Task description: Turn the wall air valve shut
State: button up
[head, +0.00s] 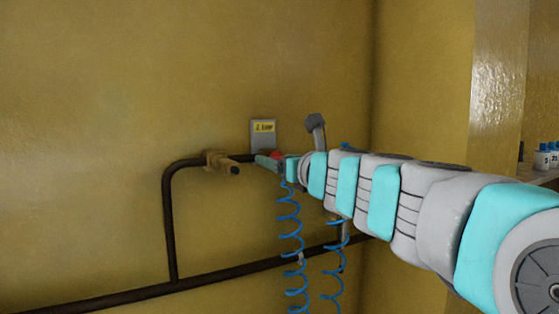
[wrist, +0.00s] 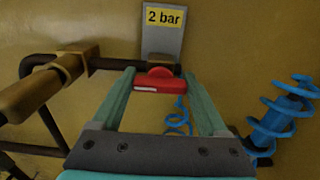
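The red valve handle (wrist: 158,84) sits on the dark wall pipe below a grey plate marked "2 bar" (wrist: 164,40). It lies crosswise in the wrist view, roughly in line with the pipe. My gripper (wrist: 159,72) has its two green fingers wide apart, one at each end of the handle. I cannot tell whether the fingertips touch it. In the head view my gripper (head: 268,163) is at the pipe, and only a bit of the red handle (head: 277,155) shows above it.
A brass fitting with a stub (head: 218,160) is on the pipe to the left. Blue coiled hoses (head: 290,235) hang below my gripper. A lower dark pipe (head: 120,298) runs along the wall. A shelf with small bottles (head: 545,160) is at the far right.

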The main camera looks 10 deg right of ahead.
jog(key=c, duration=0.9)
jog(key=shift+o, duration=0.2)
jog(key=shift+n, duration=0.4)
jog(key=n, duration=0.3)
jog(key=shift+a+n+p, duration=0.1)
jog(key=shift+n+p, duration=0.2)
jog(key=n, duration=0.4)
jog(key=shift+n, duration=0.3)
jog(key=n+b, duration=0.1)
jog(key=n, duration=0.4)
jog(key=shift+f+b, duration=0.15)
jog(key=shift+b, duration=0.25)
jog(key=shift+n+b, duration=0.7)
jog(key=shift+n, duration=1.4)
